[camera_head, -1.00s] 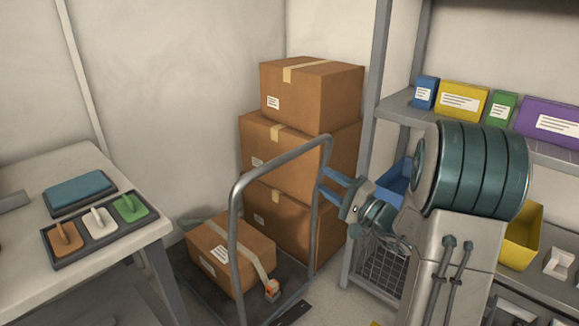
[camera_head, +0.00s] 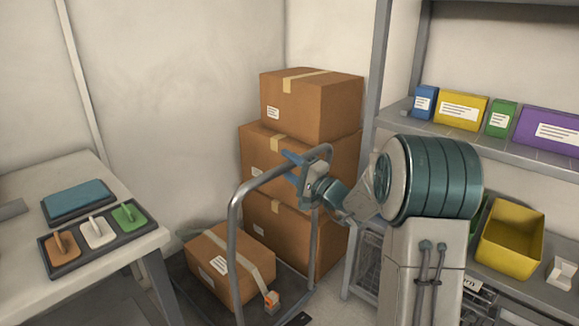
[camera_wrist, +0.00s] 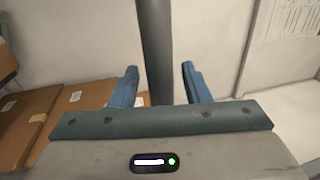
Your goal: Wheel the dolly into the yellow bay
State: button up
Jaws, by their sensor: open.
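The dolly has a grey tubular handle (camera_head: 234,250) rising from a dark flat deck (camera_head: 290,303). The tube's lower part is hidden by my gripper body. The yellow bay is not visible now.
Stacked cartons (camera_head: 310,105) stand right behind the dolly against the wall. A white table (camera_head: 110,185) with coloured-handled blocks is on the left, its leg close to the deck. A shelf unit (camera_head: 383,90) with bins and boxes stands on the right.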

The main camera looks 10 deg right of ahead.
grip_shut()
